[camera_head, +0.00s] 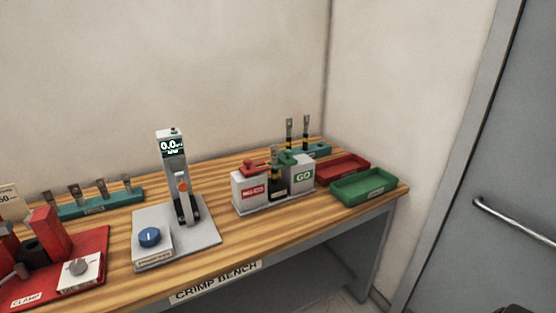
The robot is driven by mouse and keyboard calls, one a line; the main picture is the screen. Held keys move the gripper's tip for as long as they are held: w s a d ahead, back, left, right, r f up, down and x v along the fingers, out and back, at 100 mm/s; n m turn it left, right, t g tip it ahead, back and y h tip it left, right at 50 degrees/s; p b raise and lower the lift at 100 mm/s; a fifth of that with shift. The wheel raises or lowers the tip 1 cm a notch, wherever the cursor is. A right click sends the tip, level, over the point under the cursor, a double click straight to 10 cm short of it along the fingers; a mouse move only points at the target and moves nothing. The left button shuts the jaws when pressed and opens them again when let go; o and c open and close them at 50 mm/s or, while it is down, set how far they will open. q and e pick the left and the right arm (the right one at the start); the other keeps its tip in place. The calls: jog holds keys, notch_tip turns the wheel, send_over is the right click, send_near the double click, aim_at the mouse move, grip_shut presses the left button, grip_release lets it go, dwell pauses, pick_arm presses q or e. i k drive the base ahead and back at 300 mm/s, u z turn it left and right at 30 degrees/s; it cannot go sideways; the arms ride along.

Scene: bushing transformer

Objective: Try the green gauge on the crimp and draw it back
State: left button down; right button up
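The green gauge (302,176) is a grey block with a green GO label and a green top, on the right side of a grey gauge stand (272,207) on the bench. A grey block with a red NO-GO label and red top (250,188) sits on the stand's left side. Between them stands a crimped lug (275,157) upright, with a dark and yellow lower part; its base is partly hidden. Whether the green gauge touches the crimp cannot be told. Neither of my grippers is in view.
A red tray (343,167) and a green tray (364,197) lie at the bench's right end. Teal racks with lugs stand at the back (317,151) and left (100,205). A tester with a display (172,147) and a red clamp (89,250) are further left.

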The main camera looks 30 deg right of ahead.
aim_at(286, 161)
jog(key=u, duration=2.2)
jog(key=k, duration=1.3)
jog(key=z, duration=1.5)
jog(key=i, duration=0.5)
jog(key=z, duration=0.1)
